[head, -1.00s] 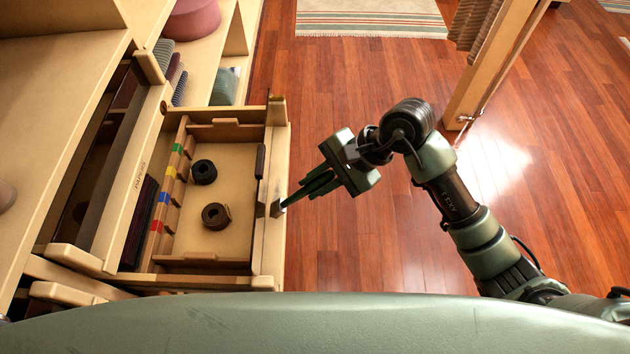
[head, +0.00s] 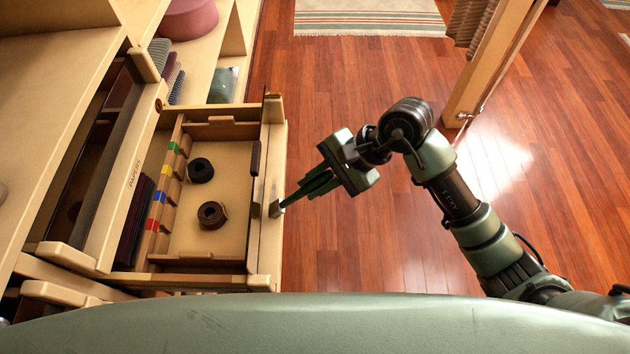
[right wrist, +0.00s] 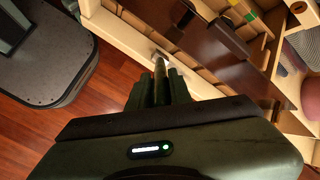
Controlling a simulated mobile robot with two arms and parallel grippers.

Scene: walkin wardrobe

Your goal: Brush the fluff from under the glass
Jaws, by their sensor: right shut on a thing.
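My right gripper (head: 280,207) is shut on the small metal handle of the drawer's front (head: 268,235). In the right wrist view its fingers (right wrist: 160,85) meet the handle at the pale drawer front (right wrist: 125,35). The drawer stands open and holds two dark rolled belts, one black (head: 201,170) and one brown (head: 212,214). A strip with coloured tabs (head: 160,197) runs along its inner left side. I cannot make out any glass, fluff or brush. My left gripper is not in view.
A wooden shelf unit (head: 50,130) fills the left. A pink round box (head: 190,18) and folded cloths (head: 165,65) lie at the back. A wooden post (head: 485,75) stands at upper right, near a striped rug (head: 365,20). The wooden floor between is clear.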

